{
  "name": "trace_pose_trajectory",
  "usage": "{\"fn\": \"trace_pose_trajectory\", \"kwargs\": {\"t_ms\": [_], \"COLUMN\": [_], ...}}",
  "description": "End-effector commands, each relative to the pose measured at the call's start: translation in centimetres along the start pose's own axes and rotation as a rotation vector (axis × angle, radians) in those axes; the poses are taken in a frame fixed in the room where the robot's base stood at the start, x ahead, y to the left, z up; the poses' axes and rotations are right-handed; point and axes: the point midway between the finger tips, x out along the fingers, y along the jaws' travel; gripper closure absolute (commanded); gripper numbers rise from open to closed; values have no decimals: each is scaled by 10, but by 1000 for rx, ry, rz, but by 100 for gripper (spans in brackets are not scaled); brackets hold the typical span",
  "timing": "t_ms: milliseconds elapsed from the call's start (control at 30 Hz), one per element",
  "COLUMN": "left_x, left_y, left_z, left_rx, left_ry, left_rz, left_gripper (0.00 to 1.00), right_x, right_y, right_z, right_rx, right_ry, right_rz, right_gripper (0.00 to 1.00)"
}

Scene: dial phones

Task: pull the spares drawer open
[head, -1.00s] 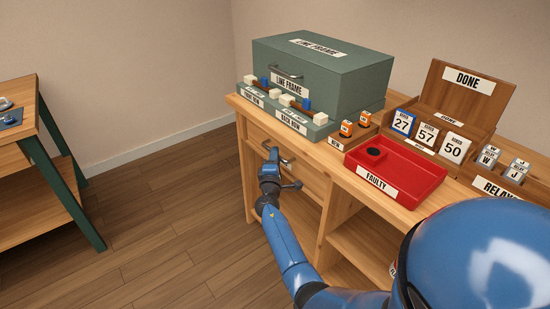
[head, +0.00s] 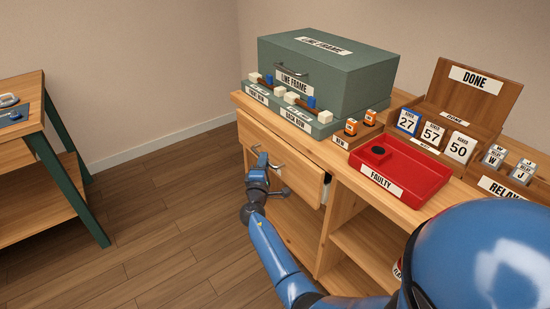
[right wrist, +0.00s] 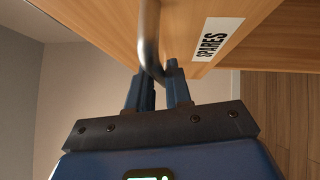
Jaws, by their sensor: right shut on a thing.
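The spares drawer (head: 285,163) is part of the wooden bench, under the green line frame box. Its front stands out a little from the bench. In the right wrist view its front carries a white SPARES label (right wrist: 217,38). My right gripper (head: 263,162) is shut on the drawer's metal bar handle (head: 277,164). In the right wrist view the handle (right wrist: 150,45) runs down between the fingertips of my right gripper (right wrist: 160,80). The inside of the drawer is hidden from the head view. My left gripper is not in view.
On the bench top are the green line frame box (head: 335,75), a red FAULTY tray (head: 425,185), a DONE rack (head: 470,85) and number cards (head: 432,133). An open shelf (head: 360,240) is right of the drawer. A side table (head: 25,150) stands left, with free floor between.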

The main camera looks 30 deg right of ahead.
Motion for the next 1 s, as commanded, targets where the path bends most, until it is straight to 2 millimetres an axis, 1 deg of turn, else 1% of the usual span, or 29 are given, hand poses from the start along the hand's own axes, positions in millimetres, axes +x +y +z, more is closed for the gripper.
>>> {"fn": "trace_pose_trajectory", "kwargs": {"t_ms": [33,100,400,600,800,1000], "left_x": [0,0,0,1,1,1], "left_y": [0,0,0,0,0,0], "left_z": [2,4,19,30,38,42], "left_rx": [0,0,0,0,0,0], "left_ry": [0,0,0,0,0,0], "left_rz": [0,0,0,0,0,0], "left_gripper": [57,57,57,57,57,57], "right_x": [-12,-25,-84,-119,-144,-157], "right_y": [1,4,18,27,35,39], "right_z": [-12,-26,-84,-119,-144,-157], "right_rx": [1,1,1,1,-1,-1], "right_ry": [7,7,7,5,3,1], "right_rz": [-1,-1,-1,-2,-2,-3], "right_gripper": [100,100,100,100,100,100]}}
